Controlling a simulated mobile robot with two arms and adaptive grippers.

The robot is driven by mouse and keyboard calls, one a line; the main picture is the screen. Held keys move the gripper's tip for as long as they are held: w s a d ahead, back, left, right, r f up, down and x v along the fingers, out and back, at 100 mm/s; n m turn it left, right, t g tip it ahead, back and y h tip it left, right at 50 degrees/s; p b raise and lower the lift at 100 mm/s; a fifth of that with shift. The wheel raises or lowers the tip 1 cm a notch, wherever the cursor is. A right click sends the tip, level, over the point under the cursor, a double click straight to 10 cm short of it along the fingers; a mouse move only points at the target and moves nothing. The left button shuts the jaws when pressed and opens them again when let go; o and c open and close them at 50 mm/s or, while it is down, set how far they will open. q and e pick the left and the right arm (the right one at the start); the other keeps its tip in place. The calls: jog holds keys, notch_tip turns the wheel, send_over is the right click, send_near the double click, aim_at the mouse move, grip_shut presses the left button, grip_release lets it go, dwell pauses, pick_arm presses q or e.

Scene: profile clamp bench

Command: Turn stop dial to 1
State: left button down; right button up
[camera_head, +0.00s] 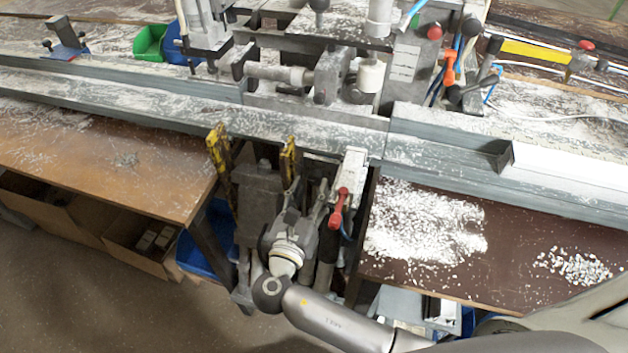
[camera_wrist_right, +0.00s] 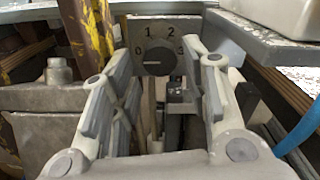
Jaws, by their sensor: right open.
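The stop dial (camera_wrist_right: 155,62) is a dark round knob on a grey plate marked 0, 1, 2 and 3. Its light pointer line points left, near the 0. My right gripper (camera_wrist_right: 159,75) is open, with one finger on each side of the dial in the right wrist view and nothing held. The dial appears beyond the fingers; I cannot tell the exact gap. In the head view my right gripper (camera_head: 303,210) is below the front of the bench rail, and the dial cannot be made out there. My left gripper is not in view.
Yellow-black striped posts (camera_head: 219,155) stand left of my gripper. A red-handled lever (camera_head: 339,207) is close on its right. The long metal rail (camera_head: 340,139) runs above. A brown table (camera_head: 400,270) with white chips is at right, a wooden one (camera_head: 110,160) at left.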

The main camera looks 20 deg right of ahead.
aim_at(317, 176)
jog(key=shift+w+d, duration=0.4)
jog(key=shift+w, duration=0.2)
jog(key=shift+w+d, duration=0.2)
jog(key=shift+w, duration=0.05)
jog(key=shift+w+d, duration=0.2)
jog(key=shift+w, duration=0.1)
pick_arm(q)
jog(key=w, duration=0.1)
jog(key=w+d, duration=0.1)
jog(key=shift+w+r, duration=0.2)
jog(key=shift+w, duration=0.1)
pick_arm(e)
jog(key=shift+c, duration=0.4)
jog(key=c, duration=0.7)
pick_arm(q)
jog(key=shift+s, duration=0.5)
